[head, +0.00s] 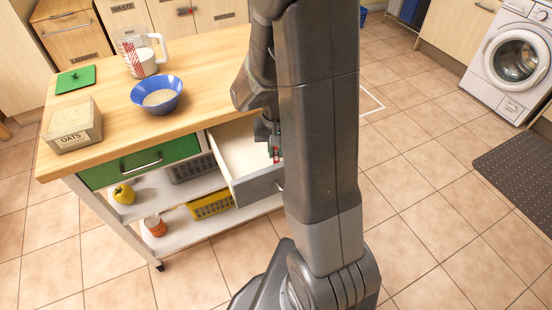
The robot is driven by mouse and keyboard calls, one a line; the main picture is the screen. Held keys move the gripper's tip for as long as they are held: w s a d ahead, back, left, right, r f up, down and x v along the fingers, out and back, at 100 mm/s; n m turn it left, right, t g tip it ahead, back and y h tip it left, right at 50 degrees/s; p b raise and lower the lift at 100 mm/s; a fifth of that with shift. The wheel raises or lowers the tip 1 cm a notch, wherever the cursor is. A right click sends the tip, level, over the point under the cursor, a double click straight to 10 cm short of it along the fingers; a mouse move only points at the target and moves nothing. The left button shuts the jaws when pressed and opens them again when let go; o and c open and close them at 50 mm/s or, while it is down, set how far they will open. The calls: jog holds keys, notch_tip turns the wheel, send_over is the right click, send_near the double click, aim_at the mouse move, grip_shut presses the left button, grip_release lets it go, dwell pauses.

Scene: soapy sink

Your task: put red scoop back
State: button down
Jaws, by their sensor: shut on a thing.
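My gripper (273,145) is partly hidden behind my arm and points down over the open drawer (233,146) of the wooden-topped island. It is shut on the red scoop (276,155), of which only a small red piece shows below the fingers. The scoop is at the drawer's right part, close behind the grey front. I cannot tell whether it touches the drawer floor. The visible part of the drawer is white and empty; my arm hides its right end.
On the worktop (198,60) stand a blue bowl (168,107) of oats, an oats box (92,135), a measuring jug (128,68) and a green board (75,84). A green drawer (105,173) is shut. Open tiled floor lies right.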

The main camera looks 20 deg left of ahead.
jog(key=shift+f, duration=1.9)
jog(key=shift+b, duration=0.3)
jog(key=shift+f, duration=0.2)
jog(key=c, duration=1.4)
grip_release()
jog(key=shift+r, duration=0.1)
notch_tip(320, 180, up, 12)
jog(key=shift+r+p, duration=0.15)
jog(key=shift+p, duration=0.8)
